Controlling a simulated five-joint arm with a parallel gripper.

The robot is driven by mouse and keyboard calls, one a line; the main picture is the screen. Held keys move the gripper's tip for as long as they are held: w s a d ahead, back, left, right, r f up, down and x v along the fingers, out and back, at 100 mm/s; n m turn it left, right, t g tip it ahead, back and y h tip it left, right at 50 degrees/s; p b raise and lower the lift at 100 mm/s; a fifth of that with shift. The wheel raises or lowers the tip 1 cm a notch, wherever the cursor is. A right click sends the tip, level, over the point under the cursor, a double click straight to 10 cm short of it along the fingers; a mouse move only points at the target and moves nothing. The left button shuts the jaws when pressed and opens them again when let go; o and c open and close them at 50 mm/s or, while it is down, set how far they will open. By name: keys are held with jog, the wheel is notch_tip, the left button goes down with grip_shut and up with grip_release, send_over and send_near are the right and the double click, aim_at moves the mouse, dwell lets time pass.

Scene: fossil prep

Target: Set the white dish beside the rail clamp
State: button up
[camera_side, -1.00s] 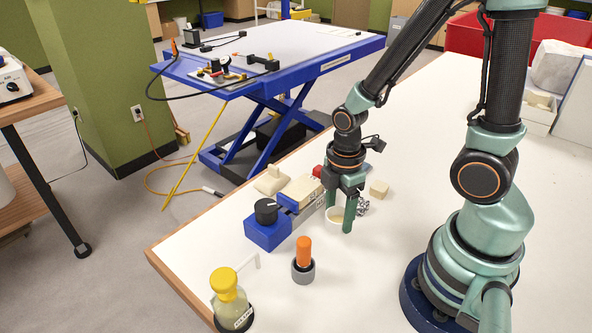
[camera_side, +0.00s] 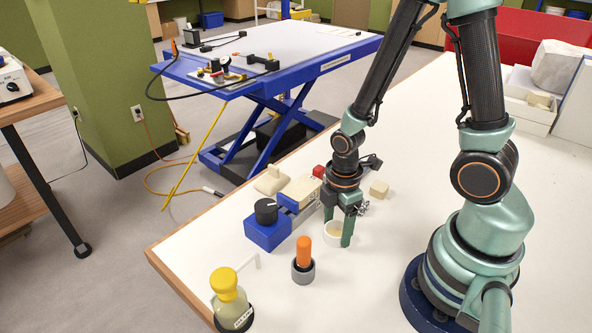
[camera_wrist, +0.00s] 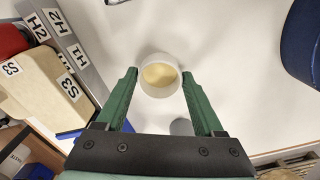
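The white dish (camera_side: 332,234) holds something pale yellow. It also shows in the wrist view (camera_wrist: 160,88), upright between my fingertips. My gripper (camera_side: 338,228) points down with one finger on each side of the dish; in the wrist view the fingertips (camera_wrist: 160,75) meet its walls. I cannot tell whether the dish touches the table or hangs just above it. The rail clamp (camera_side: 267,234), a blue block with a black knob, stands left of the dish, with a gap between them. Its grey rail (camera_wrist: 75,50) runs past at left in the wrist view.
Beige blocks (camera_side: 302,189) and a red piece (camera_side: 319,171) lie by the rail. An orange-handled tool (camera_side: 303,252) stands in a grey holder, near a yellow-capped bottle (camera_side: 226,285). A beige cube (camera_side: 379,189) lies behind my gripper. The white table (camera_side: 400,210) is clear toward my base.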

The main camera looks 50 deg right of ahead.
jog(key=shift+o, duration=1.2)
jog(key=shift+r, duration=0.1)
jog(key=w+r+m+t, duration=0.1)
jog(key=r+m, duration=0.5)
jog(key=r, duration=0.6)
jog(key=w+r+m+t, duration=0.2)
jog(key=r+m+t, duration=0.2)
jog(key=r+m, duration=0.3)
notch_tip(320, 180, up, 5)
jog(key=shift+w+f+m+t, duration=0.1)
jog(key=shift+w+m+t, duration=0.15)
jog(key=shift+m+t, duration=0.05)
